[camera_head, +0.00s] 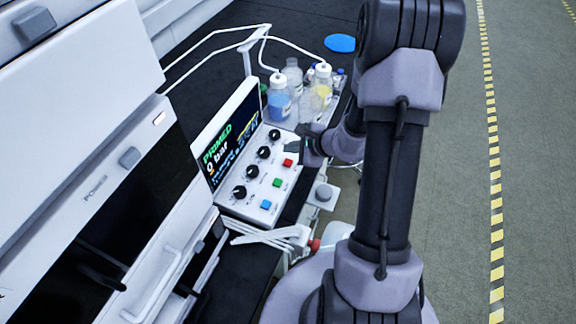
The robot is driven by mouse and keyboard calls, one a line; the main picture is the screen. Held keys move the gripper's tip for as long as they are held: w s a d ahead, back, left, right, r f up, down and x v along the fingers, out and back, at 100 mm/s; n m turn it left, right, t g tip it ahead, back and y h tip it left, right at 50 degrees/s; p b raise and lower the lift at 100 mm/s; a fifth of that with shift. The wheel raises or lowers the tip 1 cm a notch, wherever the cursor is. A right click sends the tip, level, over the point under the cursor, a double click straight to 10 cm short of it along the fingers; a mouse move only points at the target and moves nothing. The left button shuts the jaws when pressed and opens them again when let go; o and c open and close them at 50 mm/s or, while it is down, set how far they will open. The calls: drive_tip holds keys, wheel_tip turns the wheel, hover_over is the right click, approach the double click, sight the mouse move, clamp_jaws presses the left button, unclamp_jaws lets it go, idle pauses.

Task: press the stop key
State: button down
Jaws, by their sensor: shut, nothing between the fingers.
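A white control panel (240,200) carries a row of black knobs and a row of coloured keys. The red key (288,162), likely the stop key, is the farthest of the coloured keys; no label on it is readable. A green key (277,183) and a blue key (266,204) lie nearer. My gripper (299,146) is shut and empty, just beyond and to the right of the red key. I cannot tell how high its tips are above the panel; no contact with the key shows.
A screen (228,135) reading "PRIMED" stands behind the panel. Bottles with blue (279,98) and yellow (320,88) liquid stand beyond, with white tubing (212,33) above. White cables (262,236) lie in front. The instrument stack fills the left; the floor at right is clear.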

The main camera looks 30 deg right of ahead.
sight(290, 164)
drive_tip(key=shift+f+b, duration=1.45)
drive_tip(key=shift+f, duration=0.25)
drive_tip(key=shift+f, duration=0.1)
idle(0.5)
drive_tip(key=shift+f+b, duration=0.35)
drive_tip(key=shift+b, duration=0.35)
drive_tip(key=shift+f+b, duration=0.5)
drive_tip(key=shift+b, duration=0.2)
idle(0.4)
drive_tip(key=shift+r, duration=0.1)
drive_tip(key=shift+r+p, duration=0.55)
drive_tip(key=shift+r, duration=0.3)
drive_tip(key=shift+r, duration=0.1)
drive_tip(key=shift+r+p, duration=1.65)
drive_tip(key=shift+r, duration=0.75)
